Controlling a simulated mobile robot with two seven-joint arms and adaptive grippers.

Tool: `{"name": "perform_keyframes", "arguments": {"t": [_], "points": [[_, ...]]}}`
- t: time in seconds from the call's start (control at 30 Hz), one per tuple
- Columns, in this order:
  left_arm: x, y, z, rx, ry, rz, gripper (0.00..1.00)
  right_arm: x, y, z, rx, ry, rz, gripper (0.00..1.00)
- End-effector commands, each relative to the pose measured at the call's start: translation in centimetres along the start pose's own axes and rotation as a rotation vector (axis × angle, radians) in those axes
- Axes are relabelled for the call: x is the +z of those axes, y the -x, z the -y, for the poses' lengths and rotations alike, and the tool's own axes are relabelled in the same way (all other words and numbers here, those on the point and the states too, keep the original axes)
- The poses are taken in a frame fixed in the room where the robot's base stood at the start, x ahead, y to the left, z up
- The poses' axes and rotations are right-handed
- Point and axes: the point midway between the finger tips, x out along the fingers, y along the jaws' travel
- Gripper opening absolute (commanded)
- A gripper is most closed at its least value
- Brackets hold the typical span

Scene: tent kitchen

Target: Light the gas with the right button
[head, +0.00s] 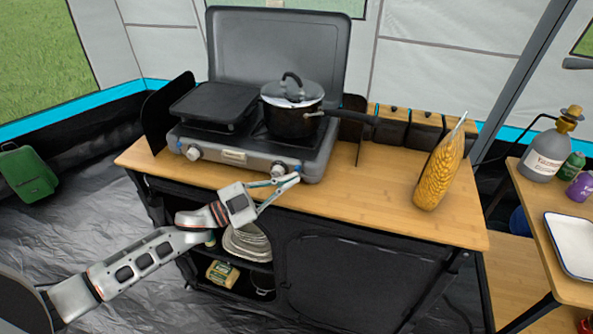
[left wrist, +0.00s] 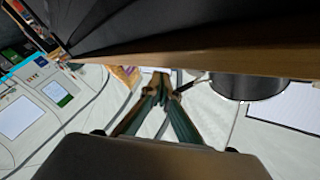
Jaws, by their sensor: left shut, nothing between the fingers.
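The grey camping stove (head: 240,155) stands on the wooden counter with its lid raised. Its right button (head: 279,170) is a round knob on the front panel, and a left knob (head: 193,152) is on the same panel. My left gripper (head: 294,178) is shut and empty, at the right end of the stove front, close beside the right button in the picture. Whether it touches the button I cannot tell. In the left wrist view its green fingers (left wrist: 161,90) point to a wooden edge (left wrist: 190,62). No flame is visible. My right gripper is out of view.
A lidded black pot (head: 291,121) sits on the right burner, its handle pointing right. A black griddle (head: 214,104) covers the left. A pasta bag (head: 439,172) stands on the counter (head: 375,205). A side table with a gas bottle (head: 548,154) is at right.

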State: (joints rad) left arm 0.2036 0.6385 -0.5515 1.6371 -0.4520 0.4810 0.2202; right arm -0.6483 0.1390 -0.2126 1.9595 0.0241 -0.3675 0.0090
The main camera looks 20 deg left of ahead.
Motion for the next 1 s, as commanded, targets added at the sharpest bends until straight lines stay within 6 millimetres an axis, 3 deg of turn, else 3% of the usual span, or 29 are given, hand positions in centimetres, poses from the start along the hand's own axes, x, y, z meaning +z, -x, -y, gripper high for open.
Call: {"name": "perform_keyframes", "arguments": {"t": [1.0], "points": [[0.59, -0.82, 0.59, 0.000, 0.000, 0.000, 0.00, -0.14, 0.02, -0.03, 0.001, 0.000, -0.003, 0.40]]}}
